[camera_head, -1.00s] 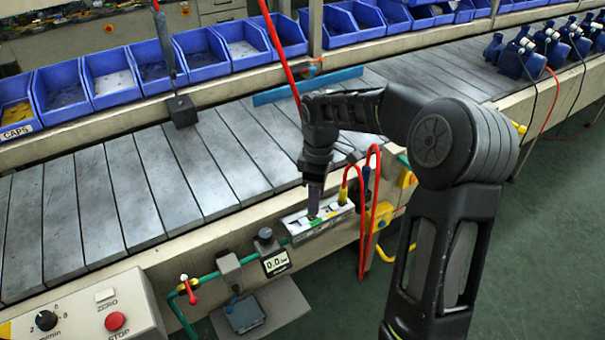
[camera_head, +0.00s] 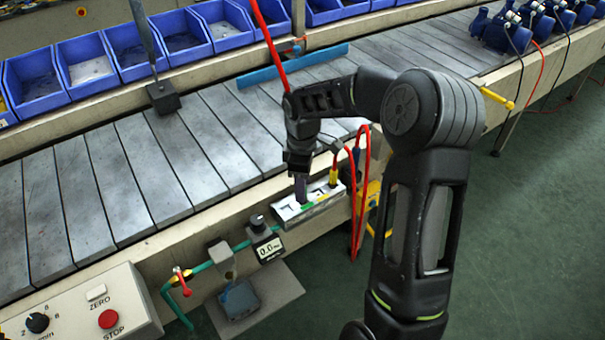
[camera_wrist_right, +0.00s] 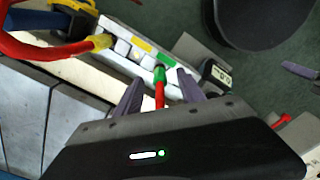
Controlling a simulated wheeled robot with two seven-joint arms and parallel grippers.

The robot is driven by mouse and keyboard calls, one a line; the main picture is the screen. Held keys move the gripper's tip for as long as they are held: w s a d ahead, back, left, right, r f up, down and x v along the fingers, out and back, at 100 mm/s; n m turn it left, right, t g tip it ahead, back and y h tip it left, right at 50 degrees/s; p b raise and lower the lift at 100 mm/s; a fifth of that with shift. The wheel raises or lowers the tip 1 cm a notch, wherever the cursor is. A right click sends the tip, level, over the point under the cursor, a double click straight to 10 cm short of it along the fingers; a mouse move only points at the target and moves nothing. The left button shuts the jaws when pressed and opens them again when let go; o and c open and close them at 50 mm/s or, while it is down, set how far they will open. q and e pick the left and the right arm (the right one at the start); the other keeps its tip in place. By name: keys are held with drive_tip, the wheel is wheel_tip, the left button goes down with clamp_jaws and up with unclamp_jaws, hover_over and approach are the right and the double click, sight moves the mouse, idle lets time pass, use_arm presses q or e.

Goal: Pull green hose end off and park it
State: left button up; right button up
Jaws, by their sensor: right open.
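The green hose end (camera_wrist_right: 160,75) sits at the green-marked place on the pale port block, with its red hose running back between my fingers. My right gripper (camera_wrist_right: 160,92) is open, one finger on each side of this hose and apart from it. In the head view my right gripper (camera_head: 301,190) points down at the port block (camera_head: 318,207), and its fingers hide the green end there. A yellow hose end (camera_wrist_right: 101,42) on another red hose is at the same block. My left gripper is not in view.
A dial unit with a display (camera_head: 268,243) and green pipe with a red-handled valve (camera_head: 181,280) are left of the block. A control box (camera_head: 95,310) is at lower left. The slatted conveyor (camera_head: 150,165) is behind.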

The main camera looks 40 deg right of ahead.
drive_tip(key=shift+f, duration=1.7)
clamp_jaws()
idle(1.0)
